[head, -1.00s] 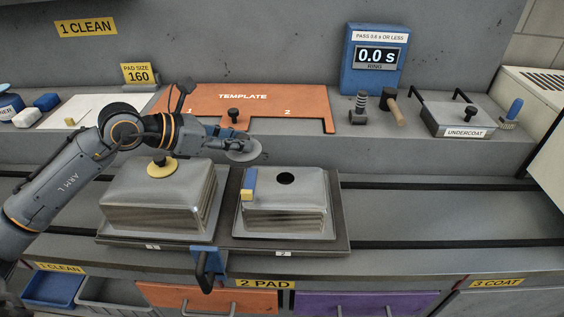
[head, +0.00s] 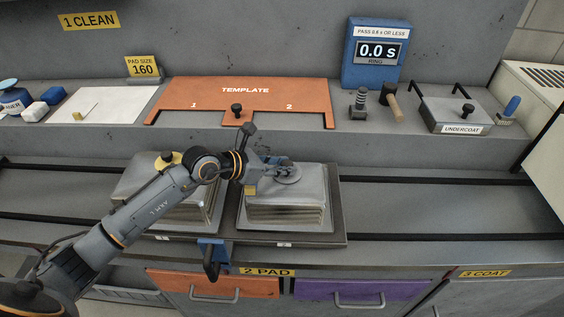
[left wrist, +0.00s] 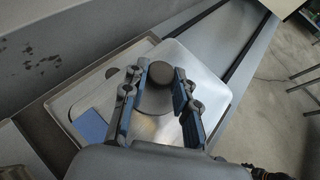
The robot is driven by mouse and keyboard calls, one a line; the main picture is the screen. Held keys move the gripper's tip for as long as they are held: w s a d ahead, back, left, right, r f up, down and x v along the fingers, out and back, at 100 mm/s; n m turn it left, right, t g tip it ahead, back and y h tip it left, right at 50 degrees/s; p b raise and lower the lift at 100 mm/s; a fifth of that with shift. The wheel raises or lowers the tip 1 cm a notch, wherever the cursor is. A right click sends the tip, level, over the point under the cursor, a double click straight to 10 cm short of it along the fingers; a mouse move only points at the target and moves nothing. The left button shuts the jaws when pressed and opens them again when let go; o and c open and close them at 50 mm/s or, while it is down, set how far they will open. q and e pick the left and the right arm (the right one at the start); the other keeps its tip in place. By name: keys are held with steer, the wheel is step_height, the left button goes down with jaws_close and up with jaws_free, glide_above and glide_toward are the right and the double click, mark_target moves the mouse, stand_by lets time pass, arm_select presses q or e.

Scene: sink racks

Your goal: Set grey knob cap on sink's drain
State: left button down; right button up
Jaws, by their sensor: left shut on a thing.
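My left gripper (head: 281,165) is shut on the dark knob of the grey knob cap (head: 289,175). In the left wrist view the fingers (left wrist: 159,74) close around the knob (left wrist: 157,71), with the round grey disc (left wrist: 155,101) below. The cap is over the upturned steel sink (head: 288,213) on plate 2, at the drain's place. I cannot tell whether the disc touches the sink. My right gripper is not in view.
A blue pad with a yellow end (head: 249,190) is on this sink's left edge; it shows in the left wrist view (left wrist: 90,126). The left sink (head: 140,182) wears a yellow cap (head: 165,160). The orange template (head: 190,97) lies behind. Rails at right are clear.

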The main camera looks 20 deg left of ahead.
arm_select(q)
steer(key=shift+f, duration=0.15)
steer(key=c, duration=1)
jaws_free()
steer(key=shift+c, duration=0.2)
